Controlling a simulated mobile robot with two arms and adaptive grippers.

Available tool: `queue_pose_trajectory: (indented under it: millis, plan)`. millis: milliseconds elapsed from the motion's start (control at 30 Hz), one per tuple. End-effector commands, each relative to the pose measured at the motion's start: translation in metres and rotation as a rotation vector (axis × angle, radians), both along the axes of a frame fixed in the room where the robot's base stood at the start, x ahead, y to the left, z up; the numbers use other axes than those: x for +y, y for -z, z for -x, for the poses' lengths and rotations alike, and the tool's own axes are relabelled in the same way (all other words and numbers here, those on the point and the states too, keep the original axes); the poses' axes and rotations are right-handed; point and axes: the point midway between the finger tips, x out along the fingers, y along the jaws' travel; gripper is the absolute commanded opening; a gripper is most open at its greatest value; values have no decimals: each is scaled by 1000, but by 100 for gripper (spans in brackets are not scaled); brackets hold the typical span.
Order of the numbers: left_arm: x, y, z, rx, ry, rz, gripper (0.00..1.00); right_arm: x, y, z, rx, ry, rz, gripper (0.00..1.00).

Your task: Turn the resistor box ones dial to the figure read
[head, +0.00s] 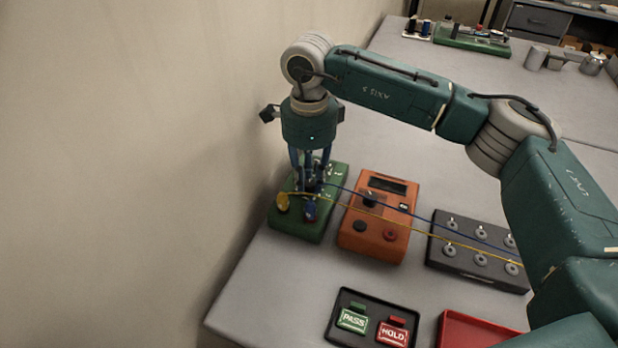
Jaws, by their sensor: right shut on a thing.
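A dark box with several round silver dials (477,262), which looks like the resistor box, lies on the grey table right of the orange meter. Its dial figures are too small to read, and my arm hides its right end. My right gripper (309,190) points down over the green box (288,222) at the table's left side. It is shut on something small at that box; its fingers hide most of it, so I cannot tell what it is. My left gripper is not in view.
An orange meter (372,246) with a dark display stands beside the green box. A yellow wire (430,238) and a blue wire (420,220) run across both boxes. A black tray (371,308) holds PASS and HOLD tags. A red tray (470,328) is at front. The wall is close left.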

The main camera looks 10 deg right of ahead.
Motion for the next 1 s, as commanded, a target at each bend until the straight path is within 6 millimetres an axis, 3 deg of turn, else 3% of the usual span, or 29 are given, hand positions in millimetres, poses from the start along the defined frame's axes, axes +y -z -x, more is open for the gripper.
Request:
queue_pose_trajectory:
  millis: [33,67,167,433,567,1000]
  plan:
    - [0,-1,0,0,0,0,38,-1,-4,-3,-10,3,-1,0]
    - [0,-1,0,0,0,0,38,-1,-4,-3,-10,3,-2,23]
    - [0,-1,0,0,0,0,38,-1,-4,-3,-9,3,-1,40]
    - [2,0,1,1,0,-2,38,0,-2,-1,-4,1,0,40]
    - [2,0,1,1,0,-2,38,0,-11,-1,-4,0,-1,40]
    - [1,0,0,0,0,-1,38,-1,-97,-2,-8,2,-1,40]
